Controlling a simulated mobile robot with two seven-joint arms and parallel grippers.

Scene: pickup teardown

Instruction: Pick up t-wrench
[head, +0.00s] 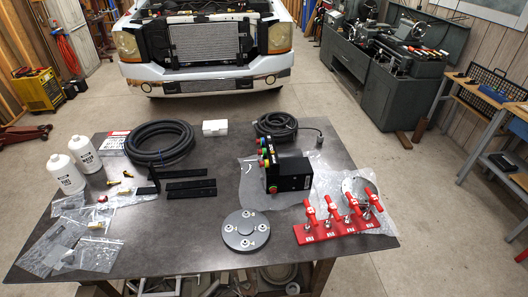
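I cannot tell for sure which thing is the t-wrench. A red bar (345,229) at the table's right front carries several upright red handles (333,206) with metal fittings; I cannot tell whether they are T-shaped tools. Several flat black bars (188,188) lie left of the middle of the table, with a black angled piece (150,180) at their left end. Neither of my grippers is in view.
The dark table (180,235) holds white bottles (66,174), a black hose coil (160,142), a black control box (288,174), a grey flanged disc (245,231), a cable coil (275,125) and plastic bags (98,253). The front middle is partly clear. A pickup (205,50) stands behind.

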